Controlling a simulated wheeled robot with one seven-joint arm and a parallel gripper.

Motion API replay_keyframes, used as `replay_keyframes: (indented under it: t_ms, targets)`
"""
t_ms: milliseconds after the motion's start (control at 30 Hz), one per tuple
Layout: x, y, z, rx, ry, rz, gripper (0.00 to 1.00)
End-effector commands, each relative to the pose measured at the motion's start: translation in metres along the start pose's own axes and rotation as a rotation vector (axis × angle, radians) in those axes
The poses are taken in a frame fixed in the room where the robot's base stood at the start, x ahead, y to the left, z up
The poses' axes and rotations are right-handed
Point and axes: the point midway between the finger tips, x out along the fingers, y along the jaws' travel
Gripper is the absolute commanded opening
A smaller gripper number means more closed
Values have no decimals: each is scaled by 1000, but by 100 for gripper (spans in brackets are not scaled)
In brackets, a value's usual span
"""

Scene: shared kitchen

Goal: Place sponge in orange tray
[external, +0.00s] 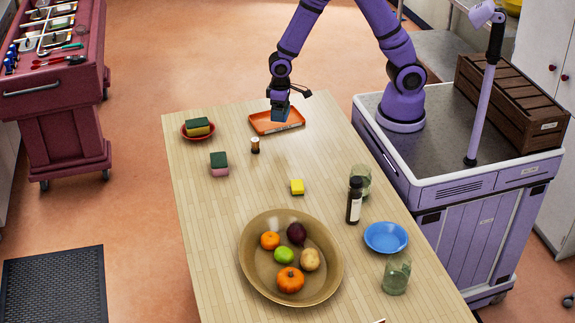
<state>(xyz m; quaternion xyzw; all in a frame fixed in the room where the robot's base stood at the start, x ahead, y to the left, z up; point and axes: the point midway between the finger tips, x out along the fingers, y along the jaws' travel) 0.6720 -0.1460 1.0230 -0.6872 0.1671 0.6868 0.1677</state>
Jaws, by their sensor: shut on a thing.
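The orange tray (260,130) lies flat at the far end of the wooden table. My gripper (279,102) points down over the tray, shut on a small blue block (279,114) that looks like a sponge. The block overlaps the tray in the picture; its exact height above the tray is hard to tell. A green-and-pink sponge (219,164) stands on the table left of the tray. Another sponge, green and yellow (198,126), sits in a small red dish (186,136).
A small dark-topped jar (255,146) stands near the tray.

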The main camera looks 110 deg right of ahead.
Motion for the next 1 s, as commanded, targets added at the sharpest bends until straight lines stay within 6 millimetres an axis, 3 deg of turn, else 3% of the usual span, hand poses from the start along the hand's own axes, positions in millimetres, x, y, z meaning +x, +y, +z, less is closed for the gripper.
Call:
replay_keyframes:
  t_ms: [33, 200, 367, 533, 1000]
  targets:
    - [1, 18, -9, 59, -1, 0, 67]
    - [4, 62, -26, 208, 0, 1, 67]
    - [5, 86, -34, 285, 0, 1, 67]
    - [14, 94, -35, 310, -2, 1, 67]
    - [67, 93, -35, 309, -3, 1, 67]
